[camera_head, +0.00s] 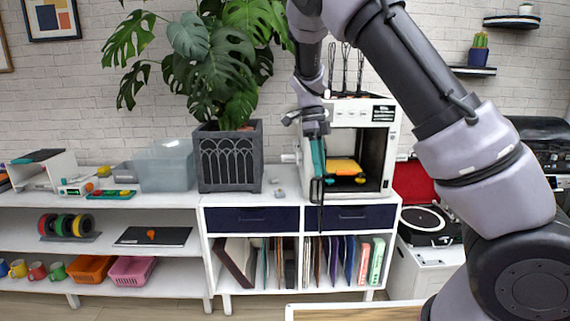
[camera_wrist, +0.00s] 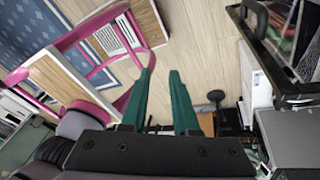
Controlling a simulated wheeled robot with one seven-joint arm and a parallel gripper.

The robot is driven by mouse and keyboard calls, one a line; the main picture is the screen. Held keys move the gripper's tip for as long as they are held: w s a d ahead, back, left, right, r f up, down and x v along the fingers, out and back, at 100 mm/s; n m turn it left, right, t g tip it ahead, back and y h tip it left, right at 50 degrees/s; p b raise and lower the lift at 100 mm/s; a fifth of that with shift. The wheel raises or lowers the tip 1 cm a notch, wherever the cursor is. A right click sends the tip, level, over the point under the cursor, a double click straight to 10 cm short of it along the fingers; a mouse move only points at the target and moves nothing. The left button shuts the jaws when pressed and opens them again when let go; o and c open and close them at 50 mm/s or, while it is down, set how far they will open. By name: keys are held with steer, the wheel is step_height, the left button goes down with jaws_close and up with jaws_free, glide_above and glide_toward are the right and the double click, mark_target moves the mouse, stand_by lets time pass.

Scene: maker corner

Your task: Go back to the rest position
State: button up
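My gripper (camera_head: 318,172) hangs from my raised arm with its teal fingers pointing down, in front of the 3D printer (camera_head: 386,150) at its left side. In the wrist view my gripper (camera_wrist: 161,76) shows two teal fingers apart, with floor seen between them and nothing held. The gripper is open and empty. The printer holds an orange piece (camera_head: 345,166) inside its open front; my gripper appears apart from it, though the depth gap is hard to judge.
A potted plant (camera_head: 230,160) stands left of the printer. A clear bin (camera_head: 166,166) is further left. A record player (camera_head: 425,220) is at the right. The wrist view shows a pink-framed piece of furniture (camera_wrist: 72,92) and wooden floor (camera_wrist: 205,50).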

steer(key=s+d+r+n+t+y, duration=0.45)
steer(key=s+d+r+n, duration=0.35)
steer(key=d+r+n, duration=0.4)
steer(key=s+d+r+n+t, duration=0.3)
steer(key=s+r+n+t, duration=0.3)
steer(key=s, duration=0.5)
steer(key=shift+s+d+r+n+h, duration=0.15)
steer(key=shift+s+r+n+h, duration=0.25)
steer(key=shift+r+n, duration=0.3)
